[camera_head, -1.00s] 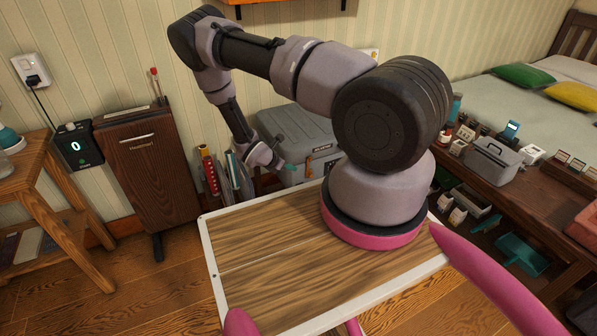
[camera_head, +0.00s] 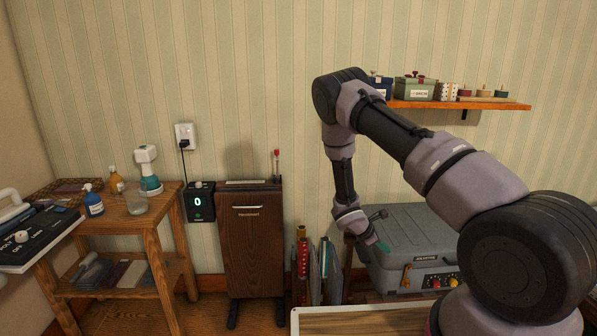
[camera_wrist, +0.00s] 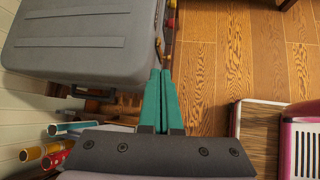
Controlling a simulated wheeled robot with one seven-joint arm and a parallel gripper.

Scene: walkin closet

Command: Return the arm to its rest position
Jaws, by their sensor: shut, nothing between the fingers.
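My arm stretches from the lower right of the head view up to a bent elbow and down to my gripper (camera_head: 383,245). My gripper is in front of the grey case (camera_head: 412,232), near its left end, and looks empty. In the wrist view the two teal fingers (camera_wrist: 161,100) lie together, shut with nothing between them. The grey case (camera_wrist: 85,35) fills the upper left there. Whether the fingers touch it I cannot tell.
Rolled items (camera_wrist: 50,152) stand close to my gripper. A dark wooden cabinet (camera_head: 250,240) and a side table (camera_head: 150,225) stand left. A wall shelf (camera_head: 480,103) hangs behind the arm. Open wooden floor (camera_wrist: 215,75) shows in the wrist view.

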